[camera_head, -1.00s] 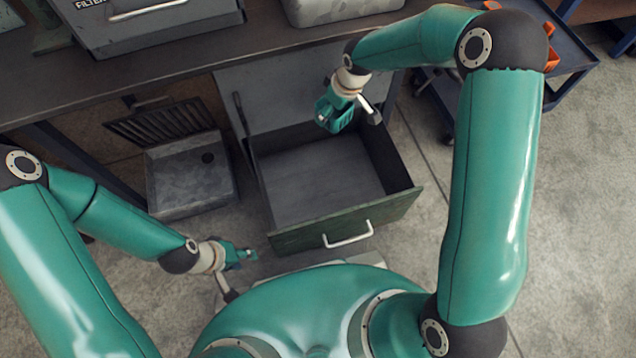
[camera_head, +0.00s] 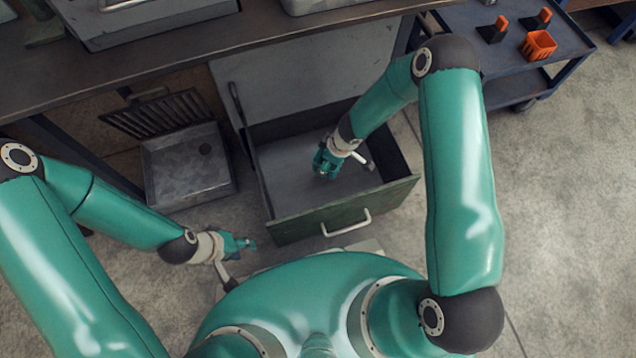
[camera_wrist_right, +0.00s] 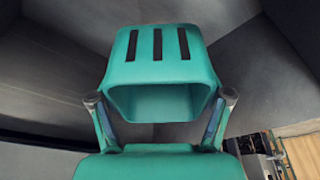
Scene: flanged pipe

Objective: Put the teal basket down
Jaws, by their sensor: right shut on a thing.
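The teal basket (camera_wrist_right: 160,68) fills the middle of the right wrist view, with dark slots in its wall and its open side facing the camera. My right gripper (camera_wrist_right: 160,105) has a finger on each side of it and is shut on it. In the head view my right gripper (camera_head: 325,164) is down over the inside of the open green drawer (camera_head: 345,215); the basket is hard to tell from the teal gripper there. Whether the basket touches the drawer floor cannot be told. My left gripper (camera_head: 243,243) hangs left of the drawer front, apart from everything; its fingers are too small to read.
The drawer's grey floor (camera_head: 285,170) looks bare around the gripper. A grey tray-like box (camera_head: 185,175) stands on the floor to the left. The workbench (camera_head: 180,70) runs behind. A blue cart (camera_head: 565,45) with an orange bin (camera_head: 538,45) stands at the upper right.

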